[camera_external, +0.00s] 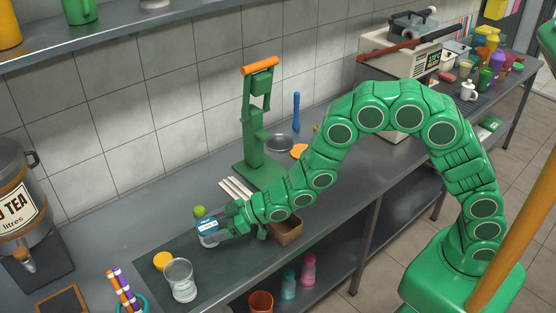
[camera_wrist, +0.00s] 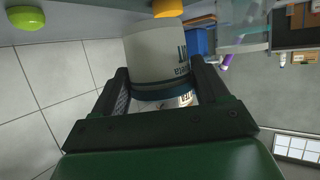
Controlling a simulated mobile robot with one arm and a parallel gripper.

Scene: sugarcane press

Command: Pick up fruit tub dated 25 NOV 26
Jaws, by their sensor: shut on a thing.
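The fruit tub (camera_external: 208,228) is a small whitish tub with a blue label, near the front of the steel counter. My gripper (camera_external: 228,223) is shut around it from the right. In the wrist view the tub (camera_wrist: 162,58) lies between the two dark fingers of my gripper (camera_wrist: 165,90), with a dark blue band and partly cut-off lettering. The date on it cannot be read in either view. I cannot tell whether the tub touches the counter.
A clear glass (camera_external: 181,281) and an orange lid or fruit (camera_external: 162,261) stand left of the tub. A green round thing (camera_external: 200,211) is just behind it. A brown box (camera_external: 287,231) sits right, under my arm. A green press (camera_external: 258,130) stands behind.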

